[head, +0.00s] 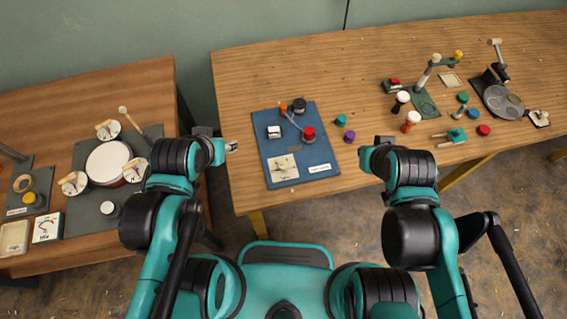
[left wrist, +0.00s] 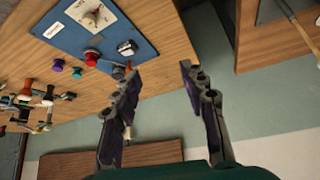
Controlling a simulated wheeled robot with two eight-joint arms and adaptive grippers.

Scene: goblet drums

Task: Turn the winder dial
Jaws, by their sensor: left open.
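A blue board (head: 315,151) lies on the right-hand table. It bears a white plate with a pointer knob (head: 282,168), a red-topped knob (head: 308,133), a black round knob (head: 299,105), a small orange piece (head: 283,108) and a white block (head: 273,132). I cannot tell which part is the winder dial. My left gripper (head: 232,146) is open and empty, left of the board and apart from it. The left wrist view shows its spread fingers (left wrist: 160,72) and the board (left wrist: 65,35) beyond them. My right arm ends right of the board; its fingers cannot be made out.
Teal (head: 340,120) and purple (head: 349,136) pieces stand right of the board. Several small pieces, a stand (head: 425,82) and a round grey plate (head: 500,101) are farther right. A drum (head: 108,162) is on the left table. A gap separates the tables.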

